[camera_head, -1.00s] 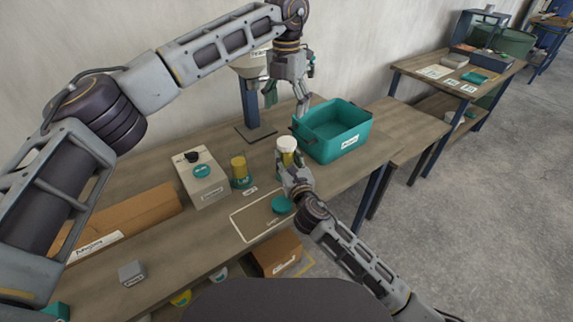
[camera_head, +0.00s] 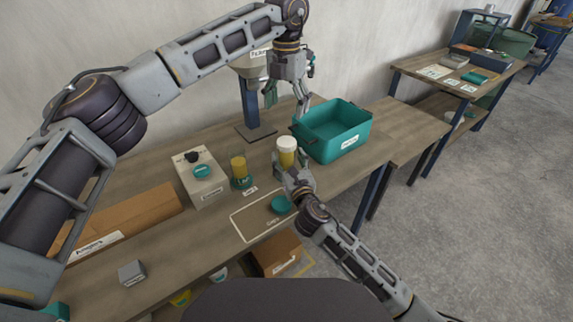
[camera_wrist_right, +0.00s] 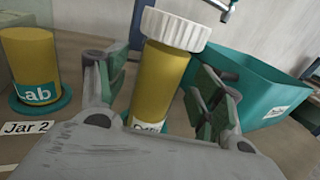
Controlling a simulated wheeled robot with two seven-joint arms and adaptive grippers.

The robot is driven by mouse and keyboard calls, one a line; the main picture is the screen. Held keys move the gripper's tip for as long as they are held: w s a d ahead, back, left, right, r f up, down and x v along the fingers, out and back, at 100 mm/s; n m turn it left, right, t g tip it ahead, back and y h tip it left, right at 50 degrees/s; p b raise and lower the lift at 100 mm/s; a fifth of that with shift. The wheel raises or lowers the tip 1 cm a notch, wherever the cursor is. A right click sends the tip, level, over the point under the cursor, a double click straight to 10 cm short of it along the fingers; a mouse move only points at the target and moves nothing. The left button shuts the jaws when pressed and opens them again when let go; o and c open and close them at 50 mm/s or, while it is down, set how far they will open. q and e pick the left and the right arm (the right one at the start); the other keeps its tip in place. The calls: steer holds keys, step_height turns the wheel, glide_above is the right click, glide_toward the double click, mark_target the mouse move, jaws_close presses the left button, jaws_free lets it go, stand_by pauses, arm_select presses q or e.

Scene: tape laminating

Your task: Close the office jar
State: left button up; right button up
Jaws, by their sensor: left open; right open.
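The office jar (camera_head: 287,159) is a yellow cylinder with a white ribbed lid (camera_head: 286,144) on top, upright on the bench. In the right wrist view, the jar (camera_wrist_right: 158,85) stands between my right gripper's two open fingers, with its label partly hidden by the gripper. The white lid (camera_wrist_right: 175,27) sits on its top there; I cannot tell whether it is tight. My right gripper (camera_head: 289,172) is open around the jar's lower part. My left gripper (camera_head: 304,111) is open and empty, above and behind the jar, near the teal bin.
A teal bin (camera_head: 345,148) stands right of the jar. A second yellow jar (camera_head: 239,167), marked Lab in the wrist view, stands at left. A teal lid (camera_head: 281,204) lies in a white-outlined area in front.

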steer(key=shift+v, duration=5.6)
steer(key=shift+r, duration=0.15)
step_height(320, 180, up, 9)
steer(key=p, duration=0.9)
steer(key=shift+f, duration=0.2)
steer(key=shift+r+p, duration=0.55)
